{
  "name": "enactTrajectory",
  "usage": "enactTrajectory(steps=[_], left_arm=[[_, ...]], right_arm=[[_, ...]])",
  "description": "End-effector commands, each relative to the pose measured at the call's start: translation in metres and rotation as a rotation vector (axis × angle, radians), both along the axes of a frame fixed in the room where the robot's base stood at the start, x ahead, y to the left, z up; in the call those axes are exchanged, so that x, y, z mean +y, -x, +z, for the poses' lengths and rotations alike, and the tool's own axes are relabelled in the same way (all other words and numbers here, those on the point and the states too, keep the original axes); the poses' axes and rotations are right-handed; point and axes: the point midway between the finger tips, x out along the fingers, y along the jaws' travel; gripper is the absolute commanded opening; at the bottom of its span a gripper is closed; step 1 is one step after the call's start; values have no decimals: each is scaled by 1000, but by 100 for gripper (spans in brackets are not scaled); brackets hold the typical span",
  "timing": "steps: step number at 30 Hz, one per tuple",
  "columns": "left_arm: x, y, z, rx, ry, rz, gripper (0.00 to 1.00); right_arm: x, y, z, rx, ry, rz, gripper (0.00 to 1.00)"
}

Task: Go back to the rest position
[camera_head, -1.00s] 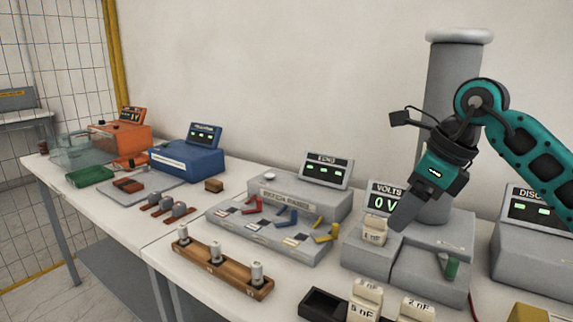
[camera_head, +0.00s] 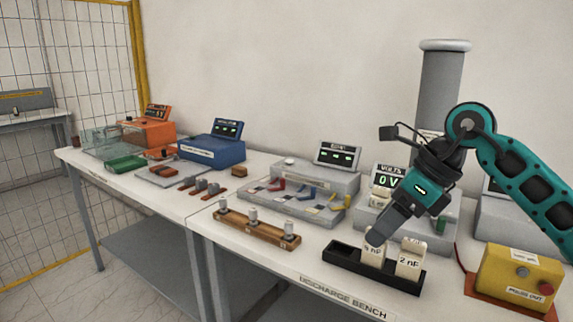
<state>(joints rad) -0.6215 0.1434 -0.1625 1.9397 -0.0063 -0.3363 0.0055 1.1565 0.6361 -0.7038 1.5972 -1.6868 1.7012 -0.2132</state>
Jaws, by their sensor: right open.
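My right gripper (camera_head: 376,238) comes in on a teal arm from the right and points down-left. Its dark grey fingers overlap in this view, and nothing shows held between them. Its tip appears just in front of or above the white 5 nF block (camera_head: 371,254); I cannot tell whether they touch. The 5 nF block and the 2 nF block (camera_head: 410,260) stand upright in the black tray (camera_head: 343,262). Another white block (camera_head: 380,195) sits on the grey volts unit (camera_head: 370,217), partly hidden by the gripper. My left gripper is not in view.
A wooden rack (camera_head: 257,233) with metal cylinders lies left of the tray. A yellow box (camera_head: 517,277) with a red button stands at right. A grey column (camera_head: 441,85) rises behind my arm. Blue (camera_head: 212,150) and orange units stand further left. Air above the bench's left is clear.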

Motion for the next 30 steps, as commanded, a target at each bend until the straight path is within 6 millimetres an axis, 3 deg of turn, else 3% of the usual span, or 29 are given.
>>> enactTrajectory(steps=[3,9,12,15,20,23,26,30], left_arm=[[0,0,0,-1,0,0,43],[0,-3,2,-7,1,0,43],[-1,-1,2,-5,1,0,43],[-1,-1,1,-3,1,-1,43],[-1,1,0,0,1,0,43],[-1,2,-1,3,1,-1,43],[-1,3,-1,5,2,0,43],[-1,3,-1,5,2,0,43]], right_arm=[[41,15,-23,72,-202,39,63],[107,47,-40,252,-638,29,63],[129,60,-39,381,-903,-41,63],[138,65,-37,523,-1164,-161,63],[124,57,-49,762,-1543,-454,63],[103,50,-73,915,-1744,-697,63],[76,47,-113,1064,-1909,-983,63],[36,63,-191,1264,-2064,-1455,63]])
